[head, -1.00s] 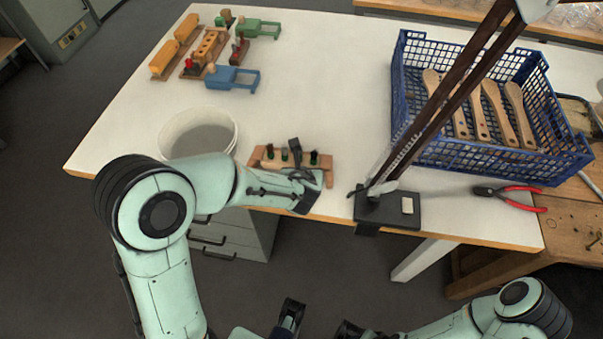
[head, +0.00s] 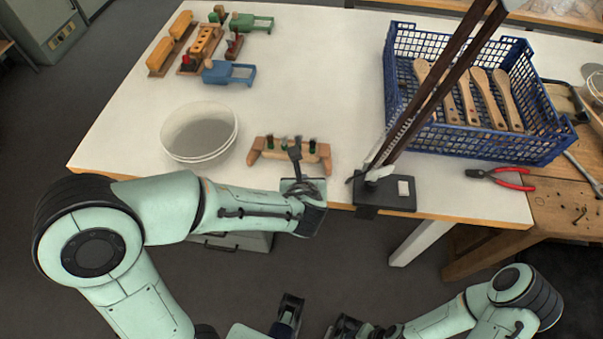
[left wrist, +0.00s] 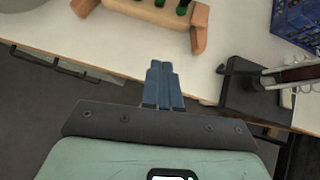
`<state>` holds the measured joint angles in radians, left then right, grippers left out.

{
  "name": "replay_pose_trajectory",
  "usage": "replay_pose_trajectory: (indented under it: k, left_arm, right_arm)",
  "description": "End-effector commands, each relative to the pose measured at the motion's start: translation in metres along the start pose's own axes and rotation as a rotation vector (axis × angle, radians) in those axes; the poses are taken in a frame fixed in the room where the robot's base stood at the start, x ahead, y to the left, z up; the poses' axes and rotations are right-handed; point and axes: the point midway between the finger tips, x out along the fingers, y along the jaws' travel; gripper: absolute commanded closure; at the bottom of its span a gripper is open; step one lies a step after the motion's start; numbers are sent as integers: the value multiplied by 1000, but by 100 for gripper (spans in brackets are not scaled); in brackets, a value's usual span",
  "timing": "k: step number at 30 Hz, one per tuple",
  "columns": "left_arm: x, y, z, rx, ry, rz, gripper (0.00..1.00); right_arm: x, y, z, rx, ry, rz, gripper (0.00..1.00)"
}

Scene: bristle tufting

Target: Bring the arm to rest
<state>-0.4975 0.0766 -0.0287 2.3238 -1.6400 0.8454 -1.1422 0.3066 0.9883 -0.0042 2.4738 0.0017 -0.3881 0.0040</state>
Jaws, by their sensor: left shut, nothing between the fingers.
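My left gripper (head: 293,153) is shut and empty. In the left wrist view its blue fingers (left wrist: 162,82) lie side by side with nothing between them. In the head view it is near the table's front edge, just in front of a wooden holder (head: 265,152) with green and dark pieces standing in it. The holder also shows at the top of the left wrist view (left wrist: 125,7), apart from the fingers in the picture. Parts of my right arm show at the bottom right of the head view, but its fingers cannot be made out clearly.
A white bucket (head: 168,135) stands left of the holder. A black clamp base (head: 385,193) with a tall dark post stands at the front edge, right of my left gripper. A blue crate (head: 480,148) holds wooden handles. Red-handled pliers (head: 515,180) lie nearby. The table's middle is clear.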

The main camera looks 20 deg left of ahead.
Motion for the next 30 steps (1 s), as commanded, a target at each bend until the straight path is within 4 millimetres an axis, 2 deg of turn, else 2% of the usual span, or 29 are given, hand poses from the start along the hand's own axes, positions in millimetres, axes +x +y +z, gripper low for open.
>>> replay_pose_trajectory:
  k: [4,11,14,17,20,21,24,27,30]
  left_arm:
    - [-9,0,0,0,0,1,100]
    - [-9,0,-1,-1,3,1,100]
    - [-3,2,-14,-33,53,10,100]
    - [12,7,-52,-149,201,43,100]
    - [27,15,-116,-399,445,132,100]
    - [30,18,-146,-543,556,192,100]
    - [29,22,-216,-979,798,401,100]
    - [25,21,-266,-1455,929,661,100]
    - [28,24,-300,-1928,924,946,100]
  right_arm:
    - [-1,0,1,1,-3,1,57]
    - [-1,0,1,1,-4,1,57]
    - [-3,0,1,1,-3,1,57]
    - [-8,-2,1,0,-2,0,57]
    - [-17,-6,1,-1,1,-1,57]
    - [-21,-7,0,-1,2,-1,57]
    - [-33,-12,-1,-3,7,-3,57]
    - [-44,-16,-2,-5,11,-4,57]
    - [-55,-21,-4,-6,16,-6,57]
